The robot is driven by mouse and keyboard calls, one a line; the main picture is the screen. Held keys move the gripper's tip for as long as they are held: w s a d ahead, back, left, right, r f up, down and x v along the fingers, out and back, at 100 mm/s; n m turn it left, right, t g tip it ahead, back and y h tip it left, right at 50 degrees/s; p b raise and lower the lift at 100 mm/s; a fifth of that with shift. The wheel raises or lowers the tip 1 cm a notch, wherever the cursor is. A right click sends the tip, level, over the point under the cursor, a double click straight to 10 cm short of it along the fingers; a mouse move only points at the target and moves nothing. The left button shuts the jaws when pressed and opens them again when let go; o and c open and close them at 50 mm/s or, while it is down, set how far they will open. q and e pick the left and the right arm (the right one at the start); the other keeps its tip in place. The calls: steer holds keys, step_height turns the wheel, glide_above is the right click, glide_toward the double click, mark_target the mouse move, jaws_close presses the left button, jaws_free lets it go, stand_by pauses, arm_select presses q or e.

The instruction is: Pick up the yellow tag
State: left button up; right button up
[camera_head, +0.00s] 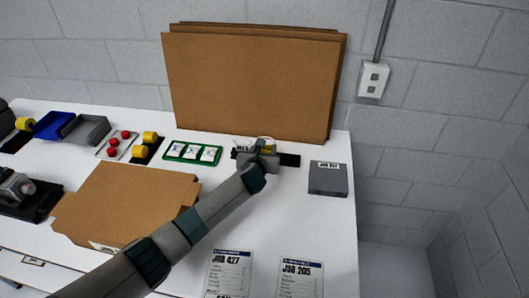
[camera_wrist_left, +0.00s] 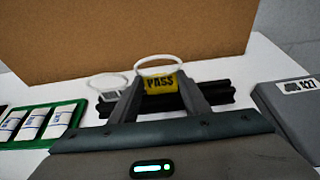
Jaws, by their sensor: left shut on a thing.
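The yellow tag (camera_wrist_left: 160,83) reads "PASS" and has a white string loop (camera_wrist_left: 158,66) above it. My left gripper (camera_wrist_left: 158,98) is shut on it, with a finger on each side. In the head view the left gripper (camera_head: 262,151) is at the back right of the table, over a black holder (camera_head: 289,160). The tag's lower part is hidden by the gripper, and I cannot tell whether it is clear of the holder. A second white loop (camera_wrist_left: 105,87) stands to the left of the gripper in the left wrist view.
A green tray (camera_head: 170,155) with white cards lies to the left, and a grey box (camera_head: 328,179) labelled JOB 427 to the right. Cardboard sheets (camera_head: 250,80) stand behind. A flat cardboard piece (camera_head: 110,200) and two job sheets (camera_head: 229,270) lie nearer the front.

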arm_select(q)
step_height(320, 180, up, 3)
steer(key=shift+f+b, duration=0.1)
steer(key=shift+b, duration=0.25)
steer(key=s+d+r+b, duration=0.3)
steer(key=s+d+r, duration=0.3)
steer(key=d, duration=0.3)
steer(key=shift+v, duration=0.8)
steer(key=shift+w+r, duration=0.1)
steer(key=s+a+r+y+b, duration=0.1)
steer(key=a+r, duration=0.1)
steer(key=a, duration=0.4)
steer(key=s+a+r+n+b, duration=0.1)
steer(key=a+r, duration=0.2)
steer(key=a, duration=0.2)
steer(key=s+a+r+y+b, duration=0.1)
steer(key=a+r, duration=0.1)
steer(key=a, duration=0.4)
steer(key=s+a+r+n+b, duration=0.1)
steer(key=s+a+r, duration=0.5)
steer(key=s+a, duration=0.4)
steer(key=a, duration=0.3)
steer(key=shift+a+r+y, duration=0.2)
steer(key=shift+a+y, duration=0.1)
steer(key=shift+a, duration=0.05)
